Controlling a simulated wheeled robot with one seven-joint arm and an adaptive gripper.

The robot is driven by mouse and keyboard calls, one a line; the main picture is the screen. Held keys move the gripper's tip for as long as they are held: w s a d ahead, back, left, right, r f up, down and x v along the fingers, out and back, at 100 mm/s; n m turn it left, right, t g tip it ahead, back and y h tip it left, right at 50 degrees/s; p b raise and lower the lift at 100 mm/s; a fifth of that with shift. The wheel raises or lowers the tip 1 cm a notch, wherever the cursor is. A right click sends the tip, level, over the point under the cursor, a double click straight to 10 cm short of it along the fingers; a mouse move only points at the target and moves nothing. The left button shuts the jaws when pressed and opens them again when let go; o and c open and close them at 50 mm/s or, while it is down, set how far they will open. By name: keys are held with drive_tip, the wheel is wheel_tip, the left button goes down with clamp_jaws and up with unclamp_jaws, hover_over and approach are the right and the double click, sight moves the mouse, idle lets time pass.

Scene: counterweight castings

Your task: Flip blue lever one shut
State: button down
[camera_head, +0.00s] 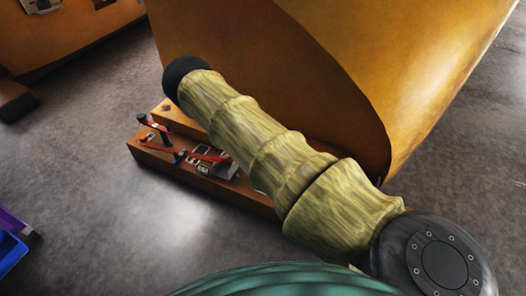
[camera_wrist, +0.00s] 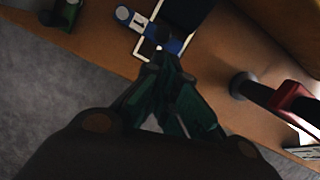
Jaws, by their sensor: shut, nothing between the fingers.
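The blue lever (camera_wrist: 175,45) is in the wrist view at the top middle. It lies across a white-outlined frame on a brown-orange surface, and a pale label with a dark mark is on it. My gripper (camera_wrist: 164,57) is shut with nothing between its dark green fingers. Its tips are at the lever's lower right end in the picture; I cannot tell whether they touch it.
A red lever (camera_wrist: 292,102) with a dark round knob is right of the fingers in the wrist view. A green part (camera_wrist: 62,14) is at upper left. In the head view, red levers (camera_head: 157,126) sit on a low brown ledge (camera_head: 150,157) before a large orange casting (camera_head: 290,70).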

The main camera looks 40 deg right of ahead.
drive_tip(key=p+v, duration=0.4)
drive_tip(key=v, duration=0.3)
idle(0.5)
drive_tip(key=s+a+r+m+y, duration=0.1)
drive_tip(key=s+a+m, duration=0.55)
drive_tip(key=s, duration=0.35)
drive_tip(key=s+a+m+y, duration=0.1)
drive_tip(key=s+a+m, duration=0.4)
drive_tip(key=s+m, duration=0.35)
drive_tip(key=s+a+r+m+g, duration=0.1)
drive_tip(key=s+a+r+m, duration=0.4)
drive_tip(key=s, duration=0.3)
drive_tip(key=s+a+r+m+g, duration=0.1)
drive_tip(key=s+a+r+m, duration=0.3)
drive_tip(key=s+m, duration=0.35)
wheel_tip(320, 180, up, 13)
drive_tip(key=p, duration=1.4)
drive_tip(key=shift+d+r+n, duration=0.15)
drive_tip(key=shift+n, duration=0.3)
